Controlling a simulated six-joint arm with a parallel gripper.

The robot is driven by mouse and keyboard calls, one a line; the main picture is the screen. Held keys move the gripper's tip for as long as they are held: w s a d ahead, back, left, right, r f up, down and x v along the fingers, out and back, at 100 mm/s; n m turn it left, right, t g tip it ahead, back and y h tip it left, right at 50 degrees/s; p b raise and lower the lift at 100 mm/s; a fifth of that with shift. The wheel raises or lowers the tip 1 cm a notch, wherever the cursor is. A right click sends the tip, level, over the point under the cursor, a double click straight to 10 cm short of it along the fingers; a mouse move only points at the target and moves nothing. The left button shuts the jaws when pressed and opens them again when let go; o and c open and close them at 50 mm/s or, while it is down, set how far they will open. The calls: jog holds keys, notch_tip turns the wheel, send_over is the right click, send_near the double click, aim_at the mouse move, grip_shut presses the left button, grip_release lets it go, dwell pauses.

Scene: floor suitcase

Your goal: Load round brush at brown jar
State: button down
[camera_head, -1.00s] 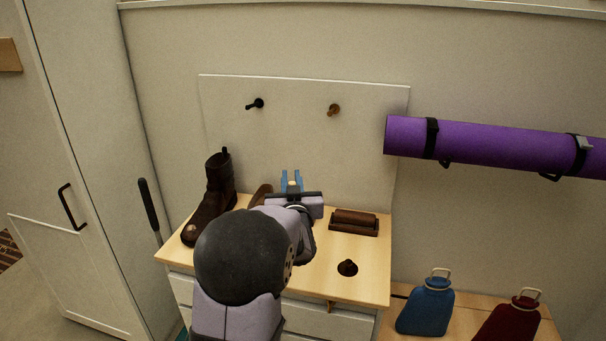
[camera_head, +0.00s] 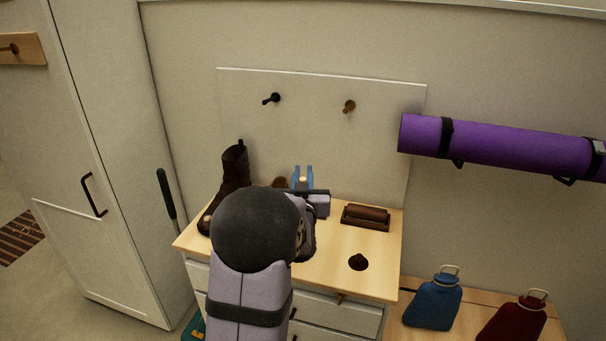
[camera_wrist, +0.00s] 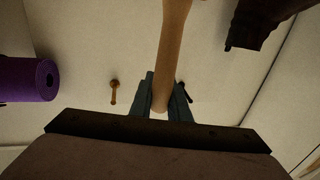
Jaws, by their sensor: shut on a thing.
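My gripper (camera_head: 303,176) has blue fingers and is above the back of the wooden dresser top, right of the dark boot. In the wrist view my gripper (camera_wrist: 160,105) is shut on a pale wooden handle (camera_wrist: 172,45), which runs up out of the picture. In the head view, a brown rounded shape (camera_head: 279,182) shows just left of the fingers, partly behind my arm; it looks like the round brush's head. A small dark brown piece (camera_head: 358,262) stands at the dresser's front right; I cannot tell whether it is the brown jar. No other jar is visible.
The boot (camera_head: 232,178) stands left on the dresser (camera_head: 388,240). A brown block-shaped brush (camera_head: 366,217) lies at right. A black peg (camera_head: 271,98) and brown peg (camera_head: 349,106) stick out of the back panel. A purple rolled mat (camera_head: 500,150) hangs at right.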

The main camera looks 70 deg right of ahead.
jog(key=shift+f+b, duration=1.45)
jog(key=shift+f, duration=1)
jog(key=shift+f+b, duration=0.55)
jog(key=shift+f, duration=0.05)
jog(key=shift+r, duration=0.1)
jog(key=shift+r+p, duration=2.2)
jog(key=shift+r, duration=1.3)
